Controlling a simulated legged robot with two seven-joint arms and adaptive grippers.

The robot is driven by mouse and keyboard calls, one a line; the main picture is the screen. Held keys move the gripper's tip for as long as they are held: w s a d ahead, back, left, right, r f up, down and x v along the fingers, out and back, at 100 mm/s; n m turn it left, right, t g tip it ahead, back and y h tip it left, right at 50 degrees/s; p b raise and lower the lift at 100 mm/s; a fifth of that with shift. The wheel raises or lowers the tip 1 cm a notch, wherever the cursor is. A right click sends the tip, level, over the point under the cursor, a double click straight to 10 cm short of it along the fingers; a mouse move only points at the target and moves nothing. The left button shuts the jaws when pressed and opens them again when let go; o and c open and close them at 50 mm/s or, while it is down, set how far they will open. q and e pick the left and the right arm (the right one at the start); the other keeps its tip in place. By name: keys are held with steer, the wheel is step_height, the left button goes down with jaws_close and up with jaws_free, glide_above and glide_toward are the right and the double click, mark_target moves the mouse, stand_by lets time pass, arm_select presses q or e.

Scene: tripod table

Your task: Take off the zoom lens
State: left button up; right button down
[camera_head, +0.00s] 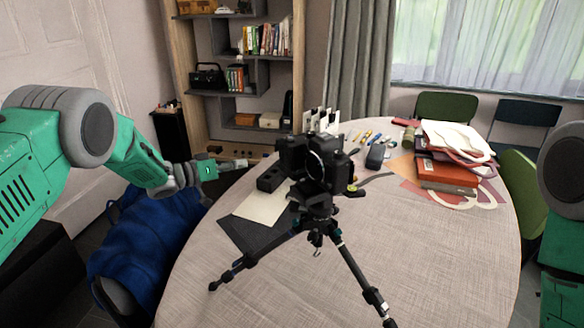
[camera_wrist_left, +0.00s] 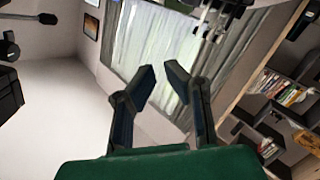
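A black camera (camera_head: 335,172) stands on a black tripod (camera_head: 318,212) on the table, near the middle of the head view. Its parts are dark, and I cannot clearly tell the zoom lens apart from the body. My left gripper (camera_head: 238,164) is to the left of the camera, apart from it, at about its height. In the left wrist view, the two fingers of my left gripper (camera_wrist_left: 161,74) stand apart with nothing between them. My right gripper is out of view; only part of the right arm shows at the right edge.
The oval table (camera_head: 420,270) has bare room at the front right. A dark mat (camera_head: 240,236) and a pale sheet (camera_head: 264,205) lie under the tripod.

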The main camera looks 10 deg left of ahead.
arm_select(q)
steer(key=s+a+r+p, duration=0.2)
steer(key=s+r+p, duration=0.4)
steer(key=r+p, duration=0.2)
steer(key=s+a+r+t+h+p, duration=0.1)
steer(key=s+a+r+p, duration=0.2)
steer(key=s+r+p, duration=0.4)
steer(key=shift+s+a+r+m+p, duration=0.2)
steer(key=shift+a+r+m+p, duration=0.2)
steer(key=shift+p, duration=0.75)
stand_by(1.0)
steer(key=s+a+r, duration=0.4)
steer(key=s+r, duration=0.2)
steer(key=s, duration=0.3)
steer(key=s+a+r+t+h, duration=0.1)
steer(key=s+a+r, duration=0.2)
steer(key=s+r, duration=0.3)
steer(key=s+a+r+m+t+h, duration=0.1)
steer(key=s+a+r, duration=0.3)
steer(key=s, duration=0.9)
steer(key=shift+a+r, duration=0.3)
steer(key=shift+r, duration=1.3)
stand_by(1.9)
